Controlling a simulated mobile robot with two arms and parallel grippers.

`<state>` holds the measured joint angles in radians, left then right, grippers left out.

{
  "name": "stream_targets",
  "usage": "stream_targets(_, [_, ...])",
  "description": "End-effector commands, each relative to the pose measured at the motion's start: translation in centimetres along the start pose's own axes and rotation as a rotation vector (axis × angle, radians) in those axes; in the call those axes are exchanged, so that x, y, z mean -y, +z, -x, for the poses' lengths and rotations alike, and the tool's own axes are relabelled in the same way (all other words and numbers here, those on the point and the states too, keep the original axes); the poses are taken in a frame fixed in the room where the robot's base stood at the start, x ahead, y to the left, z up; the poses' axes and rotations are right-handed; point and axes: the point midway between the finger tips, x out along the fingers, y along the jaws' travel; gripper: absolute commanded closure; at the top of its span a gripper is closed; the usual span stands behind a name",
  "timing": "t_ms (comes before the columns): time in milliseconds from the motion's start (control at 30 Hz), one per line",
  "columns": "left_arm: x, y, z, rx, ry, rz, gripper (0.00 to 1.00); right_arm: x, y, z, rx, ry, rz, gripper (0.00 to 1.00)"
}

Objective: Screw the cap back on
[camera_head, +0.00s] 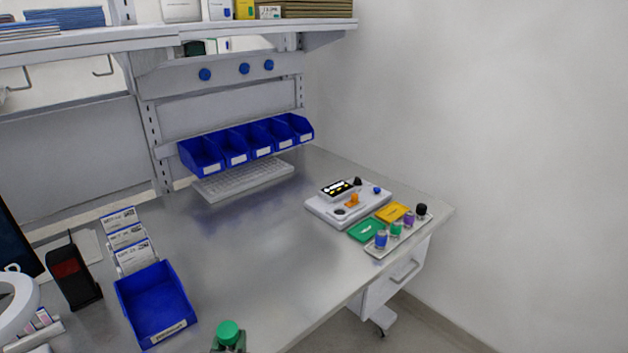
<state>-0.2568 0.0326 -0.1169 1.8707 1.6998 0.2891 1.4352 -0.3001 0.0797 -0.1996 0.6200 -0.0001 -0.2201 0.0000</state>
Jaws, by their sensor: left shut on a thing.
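A round green cap (229,332) shows at the bottom edge of the head view, near the front edge of the table. My left gripper (229,347) is just under it, mostly cut off by the frame, and is shut on the green-capped thing. The cap's lower side and whatever is below it are hidden, so I cannot tell whether it sits on a bottle. My right gripper is not in view.
A blue bin (155,302) stands left of the cap. A white device (349,206) and a small tray (376,253) of vials with coloured caps are at the right. Blue bins (236,158) line the back above a keyboard (243,181). The table's middle is clear.

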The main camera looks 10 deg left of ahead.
Motion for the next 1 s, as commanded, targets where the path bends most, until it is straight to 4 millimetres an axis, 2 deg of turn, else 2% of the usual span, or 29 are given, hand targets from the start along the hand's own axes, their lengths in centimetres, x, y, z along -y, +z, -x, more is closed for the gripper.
stream_targets(167, [-0.1, -1.4, 2.1, 0.019, -0.027, -0.012, 1.0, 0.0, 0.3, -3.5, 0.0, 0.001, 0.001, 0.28])
stream_targets(300, [0.4, -2.1, 4.9, 0.027, -0.072, -0.014, 1.0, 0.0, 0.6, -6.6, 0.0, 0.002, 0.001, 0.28])
stream_targets(500, [1.2, -2.5, 8.3, 0.012, -0.137, -0.006, 1.0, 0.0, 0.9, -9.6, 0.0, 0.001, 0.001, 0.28])
stream_targets(700, [1.7, -2.2, 9.8, -0.001, -0.166, 0.003, 1.0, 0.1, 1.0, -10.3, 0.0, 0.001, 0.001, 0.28])
stream_targets(1000, [1.7, -2.1, 9.8, -0.002, -0.166, 0.003, 1.0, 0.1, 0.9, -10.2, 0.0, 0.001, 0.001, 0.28])
